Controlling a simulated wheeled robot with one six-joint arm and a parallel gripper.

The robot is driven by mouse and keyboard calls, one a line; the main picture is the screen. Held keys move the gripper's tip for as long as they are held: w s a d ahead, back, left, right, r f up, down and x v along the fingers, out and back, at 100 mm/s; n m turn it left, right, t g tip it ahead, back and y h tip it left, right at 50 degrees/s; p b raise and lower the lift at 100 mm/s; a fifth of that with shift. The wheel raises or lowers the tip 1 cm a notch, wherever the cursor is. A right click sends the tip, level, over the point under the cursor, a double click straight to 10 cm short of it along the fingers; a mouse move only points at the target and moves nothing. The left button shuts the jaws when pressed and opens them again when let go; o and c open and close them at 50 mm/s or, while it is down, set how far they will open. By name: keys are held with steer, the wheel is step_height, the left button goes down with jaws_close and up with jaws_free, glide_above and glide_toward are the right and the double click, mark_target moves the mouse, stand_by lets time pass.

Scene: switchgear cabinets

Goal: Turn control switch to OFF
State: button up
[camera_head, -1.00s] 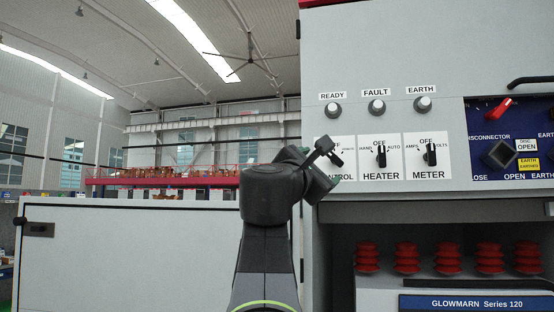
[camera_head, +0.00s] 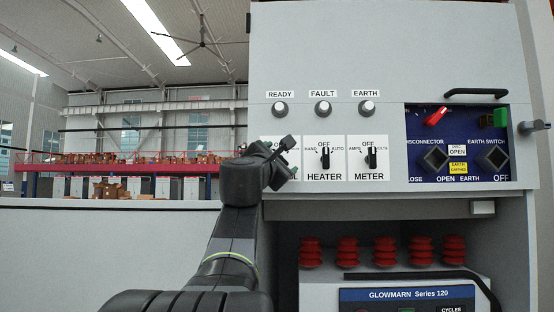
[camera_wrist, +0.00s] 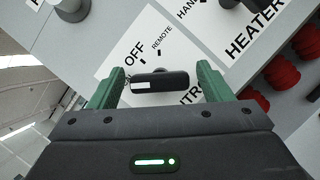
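The control switch (camera_wrist: 160,82) is a black bar handle on a white plate in the wrist view. A white mark is on its left end, near a partly hidden label ending in "AL". The OFF label (camera_wrist: 134,50) is above it and REMOTE is to the upper right. My gripper (camera_wrist: 157,76) is open, with one green finger on each side of the handle's ends; I cannot tell whether they touch it. In the head view my gripper (camera_head: 290,158) is in front of the control plate (camera_head: 268,148) and hides the switch.
The heater switch (camera_head: 324,158) and meter switch (camera_head: 371,158) are just to the right. Ready (camera_head: 279,109), fault (camera_head: 322,108) and earth (camera_head: 366,108) lamps are above. A blue disconnector panel (camera_head: 455,165) is further right. Red insulators (camera_head: 384,252) are below.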

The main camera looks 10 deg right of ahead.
steer(key=c, duration=0.9)
steer(key=shift+m, duration=0.4)
steer(key=m+g+p, duration=0.2)
steer(key=m, duration=0.2)
steer(key=shift+a+r+h, duration=0.1)
steer(key=shift+h, duration=0.3)
steer(key=shift+m+g+y+p, duration=0.3)
steer(key=shift+m+g+p, duration=0.7)
steer(key=shift+m, duration=1.3)
steer(key=o, duration=1)
